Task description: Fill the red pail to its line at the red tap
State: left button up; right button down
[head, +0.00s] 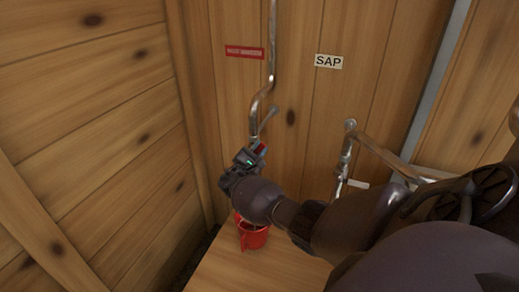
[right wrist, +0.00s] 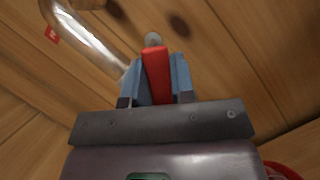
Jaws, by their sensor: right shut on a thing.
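The red pail (head: 255,238) stands on the wooden bench below the tap pipe, partly hidden behind my right arm. Its level and line cannot be seen. A bit of its rim shows at the lower right of the right wrist view (right wrist: 283,171). My right gripper (head: 259,150) is at the lower end of the left pipe, above the pail. In the right wrist view its fingers are shut on the red tap handle (right wrist: 156,75). The spout's outlet is hidden, and I cannot tell whether anything flows. My left gripper is not in view.
A "SAP" label (head: 329,61) is above a second pipe and tap (head: 347,150) at right. The wooden bench (head: 215,270) is bare in front of the pail. A plank wall closes the left side.

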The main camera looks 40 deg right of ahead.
jog(key=c, duration=1)
grip_release()
jog(key=shift+o, duration=0.2)
jog(key=shift+a, duration=0.1)
jog(key=v, duration=1)
jog(key=shift+a+b, duration=0.3)
jog(key=shift+b, duration=0.05)
jog(key=shift+s+f, duration=0.1)
jog(key=shift+f, duration=0.05)
